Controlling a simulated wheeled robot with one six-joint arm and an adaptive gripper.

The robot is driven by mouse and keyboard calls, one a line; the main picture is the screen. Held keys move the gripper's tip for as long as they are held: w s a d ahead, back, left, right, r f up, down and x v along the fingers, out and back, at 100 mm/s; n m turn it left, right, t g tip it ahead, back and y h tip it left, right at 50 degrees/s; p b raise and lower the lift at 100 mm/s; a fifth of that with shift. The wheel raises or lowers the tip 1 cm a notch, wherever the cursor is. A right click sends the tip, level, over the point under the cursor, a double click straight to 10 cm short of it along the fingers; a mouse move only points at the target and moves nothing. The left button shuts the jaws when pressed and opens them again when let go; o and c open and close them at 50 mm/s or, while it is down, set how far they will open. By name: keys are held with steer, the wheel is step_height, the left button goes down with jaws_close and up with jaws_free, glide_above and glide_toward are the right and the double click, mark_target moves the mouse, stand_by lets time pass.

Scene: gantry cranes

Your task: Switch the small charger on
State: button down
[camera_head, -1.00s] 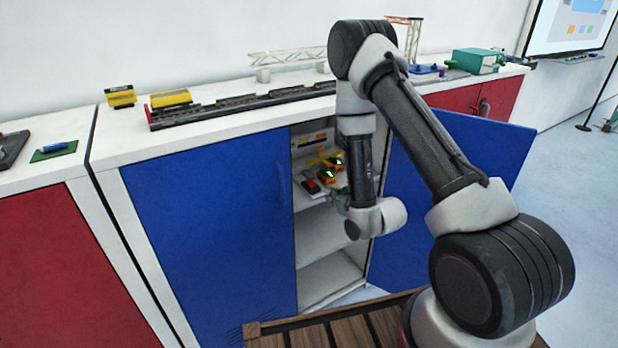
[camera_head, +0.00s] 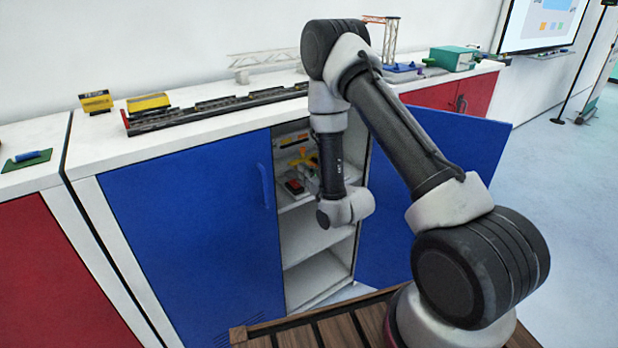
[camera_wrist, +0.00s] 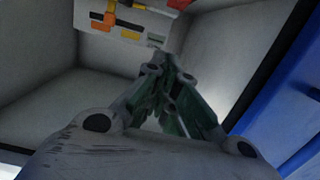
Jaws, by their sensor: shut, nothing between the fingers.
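The shelf items inside the open blue cabinet are small in the head view. A red and dark block (camera_head: 294,186) lies at the front of the upper shelf, with yellow pieces (camera_head: 303,161) behind it. I cannot tell which piece is the small charger; my arm hides part of the shelf. In the wrist view, my gripper (camera_wrist: 168,74) is shut and empty, with its tips just below a white surface (camera_wrist: 125,28) bearing red, orange and yellow parts. A small grey piece with a green mark (camera_wrist: 155,40) shows just beyond the tips. Contact is unclear.
The blue open door (camera_head: 440,165) stands right of my forearm, and the shut blue door (camera_head: 190,225) is at left. A lower shelf (camera_head: 310,240) is bare. The white counter (camera_head: 200,135) above carries a track and crane models.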

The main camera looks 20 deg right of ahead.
glide_above(296, 184)
steer(key=shift+s+f, duration=0.15)
steer(key=shift+f, duration=0.25)
step_height(296, 184, down, 3)
steer(key=shift+r, duration=0.2)
steer(key=shift+f, duration=0.6)
